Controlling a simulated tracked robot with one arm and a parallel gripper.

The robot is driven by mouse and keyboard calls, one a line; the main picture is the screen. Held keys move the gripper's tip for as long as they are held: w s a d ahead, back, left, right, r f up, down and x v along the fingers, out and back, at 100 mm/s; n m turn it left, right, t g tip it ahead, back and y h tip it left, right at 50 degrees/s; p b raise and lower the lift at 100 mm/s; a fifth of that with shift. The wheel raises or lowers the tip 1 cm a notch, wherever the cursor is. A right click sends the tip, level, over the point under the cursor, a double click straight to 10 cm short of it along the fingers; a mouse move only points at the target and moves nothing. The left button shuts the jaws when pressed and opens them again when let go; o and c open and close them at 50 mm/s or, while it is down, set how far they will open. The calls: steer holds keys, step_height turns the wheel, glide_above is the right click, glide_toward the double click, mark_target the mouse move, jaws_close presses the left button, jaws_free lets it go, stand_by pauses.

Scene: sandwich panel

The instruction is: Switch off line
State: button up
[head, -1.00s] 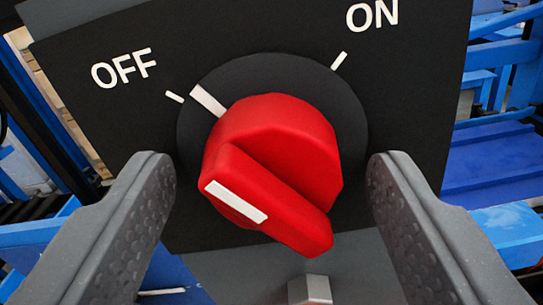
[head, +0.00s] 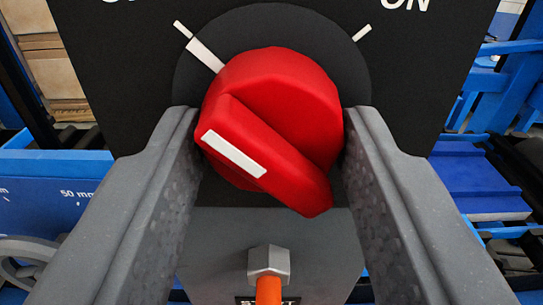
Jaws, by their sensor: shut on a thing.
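The red rotary switch knob (head: 270,125) sits on a round dark disc (head: 255,30) on the black panel (head: 110,70). The knob's white bar slants toward the upper left. The white mark on the disc lines up closely with the tick on the OFF side at the upper left. The ON label (head: 405,4) is cut by the top edge, and the OFF label is almost wholly out of view. My gripper (head: 270,145) is shut on the knob, with one grey finger at its left side and one at its right.
Below the knob is a grey plate with a metal hex fitting (head: 268,262) and an orange rod or cable (head: 268,290). Blue framework (head: 480,180) stands at the right, and a blue beam (head: 55,165) at the left.

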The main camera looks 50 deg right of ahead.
steer(key=o, duration=1)
steer(key=shift+c, duration=0.2)
steer(key=shift+a, duration=0.1)
steer(key=b+v, duration=0.3)
steer(key=v, duration=1)
steer(key=shift+s+a+b, duration=0.2)
steer(key=shift+s+b, duration=0.05)
steer(key=shift+b, duration=0.1)
steer(key=w+a+r+n+t+y+b, duration=0.2)
steer(key=w+a+n+y+b, duration=0.15)
steer(key=a, duration=0.65)
steer(key=w+a+r+n+t+y+b, duration=0.1)
steer(key=w+a+r+n+y+b, duration=0.3)
steer(key=a, duration=0.6)
steer(key=s+a+r+n+y+b, duration=0.2)
steer(key=s+a+r+y, duration=0.4)
steer(key=s+r, duration=0.4)
steer(key=s, duration=0.2)
steer(key=shift+s+a+r+t+b, duration=0.25)
steer(key=shift+a+t+b, duration=0.1)
steer(key=shift+t, duration=0.05)
